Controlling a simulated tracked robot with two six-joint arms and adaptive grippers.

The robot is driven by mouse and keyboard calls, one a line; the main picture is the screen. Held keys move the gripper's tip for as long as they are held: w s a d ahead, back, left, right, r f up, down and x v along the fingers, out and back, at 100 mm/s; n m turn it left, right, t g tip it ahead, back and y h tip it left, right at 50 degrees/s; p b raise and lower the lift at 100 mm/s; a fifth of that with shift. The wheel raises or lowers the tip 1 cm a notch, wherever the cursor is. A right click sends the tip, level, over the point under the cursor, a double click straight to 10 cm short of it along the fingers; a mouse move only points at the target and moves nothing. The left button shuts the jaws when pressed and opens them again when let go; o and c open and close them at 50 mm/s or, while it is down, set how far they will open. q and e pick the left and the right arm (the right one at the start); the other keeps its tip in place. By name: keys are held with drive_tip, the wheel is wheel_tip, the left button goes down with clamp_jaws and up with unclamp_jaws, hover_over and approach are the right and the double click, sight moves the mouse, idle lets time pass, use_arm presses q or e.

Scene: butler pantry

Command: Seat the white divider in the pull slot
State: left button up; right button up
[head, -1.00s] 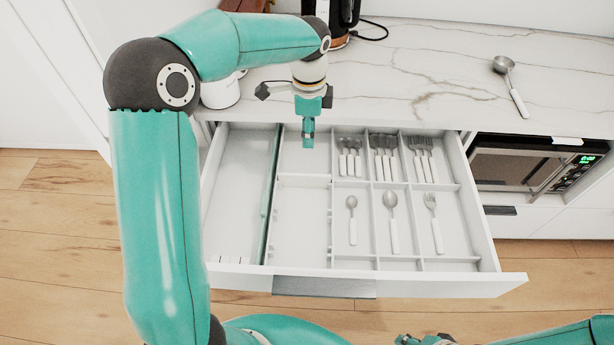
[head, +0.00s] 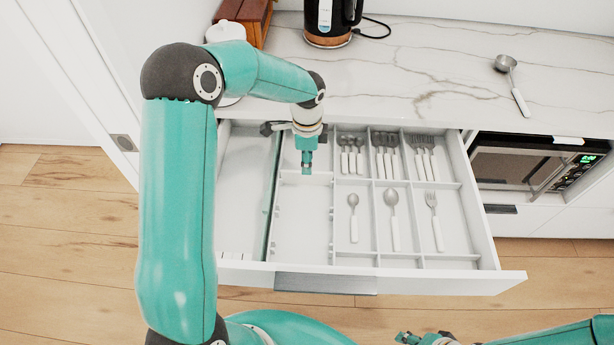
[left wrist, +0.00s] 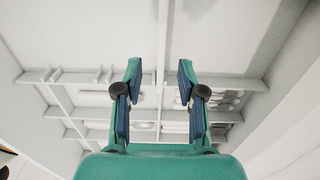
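The open drawer (head: 400,278) holds a white organiser with several compartments. A thin white crosspiece (head: 322,174), which looks like the divider, spans the long compartment left of the cutlery in the head view. My left gripper (head: 307,170) points down over that compartment, in front of part of the crosspiece. In the left wrist view its two fingers (left wrist: 159,80) stand apart, with white organiser walls beyond and nothing clearly held. Whether the fingers straddle the divider I cannot tell. Small notches (head: 275,210) line the compartment wall. My right gripper (head: 408,338) is at the bottom edge, its fingers unclear.
Spoons (head: 391,205) and forks (head: 434,205) lie in the right compartments. A dark green strip (head: 270,205) runs along the left compartment. A kettle (head: 328,20), a wooden box (head: 250,18) and a scoop (head: 508,70) are on the counter. The microwave (head: 520,165) is at right.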

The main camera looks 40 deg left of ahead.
sight(306, 178)
use_arm(q)
drive_tip(key=shift+a+f+p, duration=0.15)
drive_tip(key=shift+f+p, duration=0.55)
drive_tip(key=shift+f, duration=2.25)
drive_tip(key=shift+c, duration=0.2)
clamp_jaws()
